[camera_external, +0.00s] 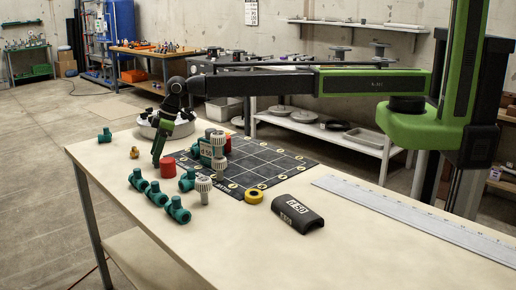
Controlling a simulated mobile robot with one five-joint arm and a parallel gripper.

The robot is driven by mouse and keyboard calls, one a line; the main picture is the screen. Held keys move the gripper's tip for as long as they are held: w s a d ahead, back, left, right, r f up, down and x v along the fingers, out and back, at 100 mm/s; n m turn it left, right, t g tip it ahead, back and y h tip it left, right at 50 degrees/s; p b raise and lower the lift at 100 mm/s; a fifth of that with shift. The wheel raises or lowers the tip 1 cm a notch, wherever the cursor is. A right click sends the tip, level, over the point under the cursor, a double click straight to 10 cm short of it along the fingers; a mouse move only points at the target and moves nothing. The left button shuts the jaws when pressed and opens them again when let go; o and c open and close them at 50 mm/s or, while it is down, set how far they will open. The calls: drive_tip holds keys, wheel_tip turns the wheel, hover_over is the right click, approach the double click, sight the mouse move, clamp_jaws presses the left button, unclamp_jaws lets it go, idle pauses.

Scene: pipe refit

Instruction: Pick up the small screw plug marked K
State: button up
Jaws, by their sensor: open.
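No letter K is readable at this size, so I cannot tell which piece is the screw plug marked K. A red cylindrical piece (168,167) stands on the table, and a second red piece (227,145) shows farther back, partly hidden by fittings. A small brass-coloured piece (134,153) lies at the left. My gripper (157,162) points down just left of the nearer red piece; it is open. I cannot tell whether it touches that piece.
Several teal pipe fittings (177,211) lie along the front left. Grey-white ribbed fittings (204,188) stand beside a dark gridded mat (270,160). A yellow ring (254,197), a black curved block (298,214) and a long ruler (420,220) lie rightward. The front right is clear.

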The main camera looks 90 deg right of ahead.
drive_tip(key=shift+w+a+f, duration=0.1)
drive_tip(key=shift+w+f, duration=0.1)
drive_tip(key=shift+f, duration=0.5)
drive_tip(key=shift+r, duration=0.2)
clamp_jaws()
drive_tip(key=shift+r, duration=0.1)
drive_tip(key=shift+r+p, duration=0.35)
drive_tip(key=shift+p, duration=0.15)
wheel_tip(320, 180, up, 4)
drive_tip(key=p, duration=0.4)
drive_tip(key=shift+r, duration=0.15)
drive_tip(key=s+d+r+p, duration=0.4)
drive_tip(key=d+r+p, duration=0.1)
drive_tip(key=d, duration=0.6)
drive_tip(key=shift+r+p, duration=0.4)
drive_tip(key=shift+p, duration=0.15)
